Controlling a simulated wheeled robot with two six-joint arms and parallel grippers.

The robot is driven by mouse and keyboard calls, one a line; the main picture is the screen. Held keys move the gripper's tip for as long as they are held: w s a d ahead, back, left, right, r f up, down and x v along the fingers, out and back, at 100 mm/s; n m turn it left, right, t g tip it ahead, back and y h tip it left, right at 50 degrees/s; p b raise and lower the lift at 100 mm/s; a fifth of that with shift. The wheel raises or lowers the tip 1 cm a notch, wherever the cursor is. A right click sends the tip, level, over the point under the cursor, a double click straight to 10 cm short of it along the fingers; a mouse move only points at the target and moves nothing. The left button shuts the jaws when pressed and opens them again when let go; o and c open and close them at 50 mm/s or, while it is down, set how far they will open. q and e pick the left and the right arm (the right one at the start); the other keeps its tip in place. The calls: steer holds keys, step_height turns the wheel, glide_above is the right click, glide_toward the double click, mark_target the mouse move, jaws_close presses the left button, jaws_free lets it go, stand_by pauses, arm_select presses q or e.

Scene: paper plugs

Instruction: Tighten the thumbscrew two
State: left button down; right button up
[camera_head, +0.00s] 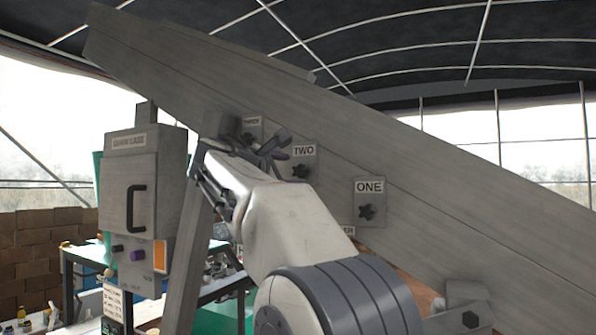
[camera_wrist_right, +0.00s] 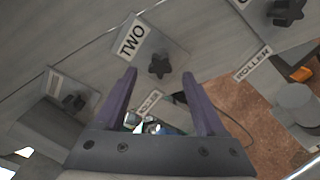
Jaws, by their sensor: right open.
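Thumbscrew two (camera_head: 301,171) is a dark star-shaped knob on a grey plate labelled TWO (camera_head: 304,152), on the sloping grey beam. In the right wrist view thumbscrew two (camera_wrist_right: 159,66) shows between and just beyond the fingertips, with its TWO label (camera_wrist_right: 131,40) to the upper left. My right gripper (camera_head: 272,147) is left of thumbscrew two in the head view, by the plate labelled THREE. In the right wrist view its purple fingers (camera_wrist_right: 160,76) are wide apart with nothing between them. My left gripper is out of view.
Thumbscrew one (camera_head: 366,212) is lower right on the beam (camera_head: 450,185). Thumbscrew three (camera_wrist_right: 73,101) is at left in the wrist view. A grey control box (camera_head: 130,190) hangs at left. A ROLLER label (camera_wrist_right: 253,64) is right of the fingers.

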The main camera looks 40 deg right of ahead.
mark_target(298, 171)
steer(key=shift+p+x, duration=0.55)
steer(key=shift+x, duration=1.35)
jaws_close()
steer(key=c, duration=0.5)
jaws_free()
steer(key=shift+c, duration=0.2)
jaws_close()
steer(key=shift+m+b, duration=0.4)
steer(key=shift+m, duration=0.2)
steer(key=shift+m+b, duration=0.6)
steer(key=shift+m, duration=0.6)
